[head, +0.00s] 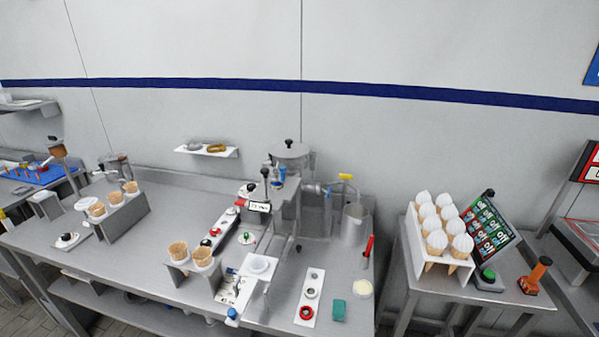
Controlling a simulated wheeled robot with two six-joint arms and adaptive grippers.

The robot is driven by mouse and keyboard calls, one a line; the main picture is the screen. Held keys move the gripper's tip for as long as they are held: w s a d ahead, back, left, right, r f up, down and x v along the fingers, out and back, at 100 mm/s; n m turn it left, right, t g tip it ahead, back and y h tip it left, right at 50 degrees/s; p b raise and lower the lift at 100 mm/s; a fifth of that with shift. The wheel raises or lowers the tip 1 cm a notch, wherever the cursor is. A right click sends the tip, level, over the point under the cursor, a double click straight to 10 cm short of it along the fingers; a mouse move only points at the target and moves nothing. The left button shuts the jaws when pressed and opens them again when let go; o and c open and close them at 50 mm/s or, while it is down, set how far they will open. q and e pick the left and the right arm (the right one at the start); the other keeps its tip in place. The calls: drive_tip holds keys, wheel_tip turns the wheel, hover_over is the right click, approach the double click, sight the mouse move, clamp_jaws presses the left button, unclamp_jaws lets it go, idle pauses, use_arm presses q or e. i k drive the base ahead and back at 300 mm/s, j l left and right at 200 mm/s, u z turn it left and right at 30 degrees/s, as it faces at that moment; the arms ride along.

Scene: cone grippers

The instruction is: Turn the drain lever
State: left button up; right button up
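Neither of my grippers shows in the head view. A steel machine (289,190) with a round lidded hopper stands at the middle of the steel table. A yellow handle (345,176) sits at the top right of it, above a metal pot (353,224). A blue-ended lever or knob (232,314) sits at the table's front edge. A red handle (369,245) stands upright to the right of the pot. I cannot tell which of these is the drain lever.
Cones stand in holders (127,217) on the left of the steel table (150,262). A white strip (309,299) with a red ring and a green block (339,311) lie at the front right. A side table holds a rack (428,264) of topped cones. Part of the left tabletop is clear.

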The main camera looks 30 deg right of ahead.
sight(346, 177)
drive_tip(key=k+l+u, duration=0.15)
drive_tip(key=l, duration=0.25)
drive_tip(key=l+u, duration=0.2)
drive_tip(key=l, duration=0.25)
drive_tip(key=k+l+u, duration=0.15)
drive_tip(key=l, duration=0.25)
drive_tip(key=k+l+u, duration=0.15)
drive_tip(key=l, duration=0.2)
drive_tip(key=k+l+u, duration=0.15)
drive_tip(key=k+l, duration=0.1)
drive_tip(key=l, duration=0.1)
